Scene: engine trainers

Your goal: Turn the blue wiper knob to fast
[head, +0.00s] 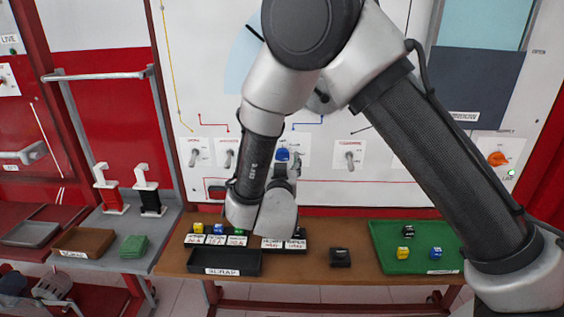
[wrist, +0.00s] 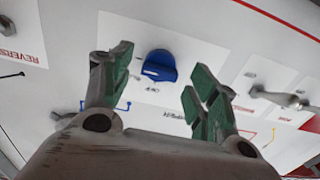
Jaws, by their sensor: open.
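The blue wiper knob (head: 282,154) is on the white upright panel, just above my gripper in the head view. In the wrist view the blue knob (wrist: 160,66) sits on a white plate, between and beyond my two green-padded fingers. A short white mark shows on its face. The small lettering by it is upside down and too small to read surely, so I cannot tell its setting. My gripper (wrist: 160,78) is open and empty, with a finger to either side of the knob in the picture. I see no contact. In the head view my gripper (head: 284,170) is partly hidden by my arm.
Grey lever switches (head: 194,157) flank the knob, one of them to the right (head: 349,158). An orange knob (head: 497,158) is at the far right. Below, a wooden bench (head: 320,272) carries a black scrap tray (head: 233,271) and a green tray (head: 395,267) with cubes.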

